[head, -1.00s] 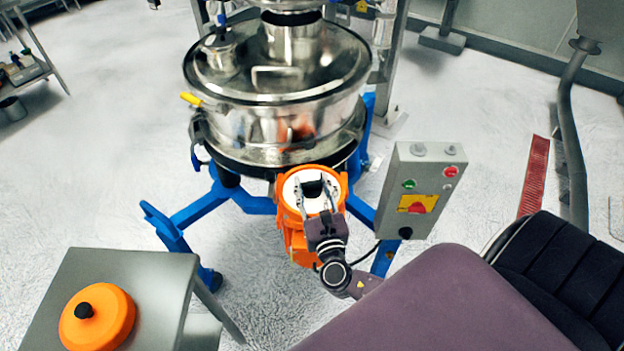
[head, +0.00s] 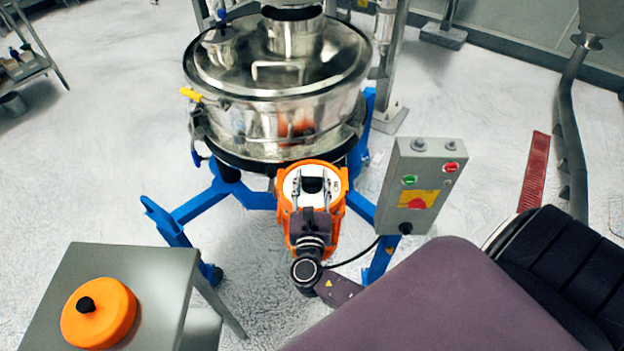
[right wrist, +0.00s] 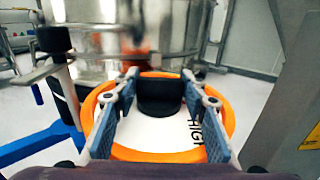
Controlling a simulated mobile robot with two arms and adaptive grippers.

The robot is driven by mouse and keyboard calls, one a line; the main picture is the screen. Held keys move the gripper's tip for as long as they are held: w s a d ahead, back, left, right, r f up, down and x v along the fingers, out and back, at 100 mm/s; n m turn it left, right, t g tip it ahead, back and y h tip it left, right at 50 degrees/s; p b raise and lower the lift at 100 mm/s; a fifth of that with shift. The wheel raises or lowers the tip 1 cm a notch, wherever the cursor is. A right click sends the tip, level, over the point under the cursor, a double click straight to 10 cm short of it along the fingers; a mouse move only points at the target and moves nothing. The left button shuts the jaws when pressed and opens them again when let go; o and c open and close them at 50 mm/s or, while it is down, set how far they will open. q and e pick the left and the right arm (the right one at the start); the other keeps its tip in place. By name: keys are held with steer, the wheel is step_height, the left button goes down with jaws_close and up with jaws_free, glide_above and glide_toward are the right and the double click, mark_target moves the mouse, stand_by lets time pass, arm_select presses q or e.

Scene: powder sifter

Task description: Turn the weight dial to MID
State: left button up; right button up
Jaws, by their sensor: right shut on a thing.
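The weight dial is a black knob (head: 312,185) on a white round face inside the orange housing (head: 339,179) at the front of the steel sifter. My right gripper (head: 312,182) reaches it from the front, with one finger on each side of the knob, and is shut on it. In the right wrist view the knob (right wrist: 160,96) sits between the two blue-grey finger pads. The word HIGH (right wrist: 196,130) shows on the white face, right of the knob. No MID mark is readable. My left gripper is not in view.
The steel sifter drum (head: 270,125) stands on blue legs behind the dial. A grey control box (head: 420,185) with buttons stands close to the right. A grey table (head: 165,275) at the lower left bears an orange cover (head: 118,318) with a black knob.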

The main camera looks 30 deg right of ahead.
steer(key=o, duration=1.2)
steer(key=shift+s+a, duration=0.3)
steer(key=shift+s, duration=0.1)
steer(key=v, duration=1.1)
steer(key=shift+r, duration=0.1)
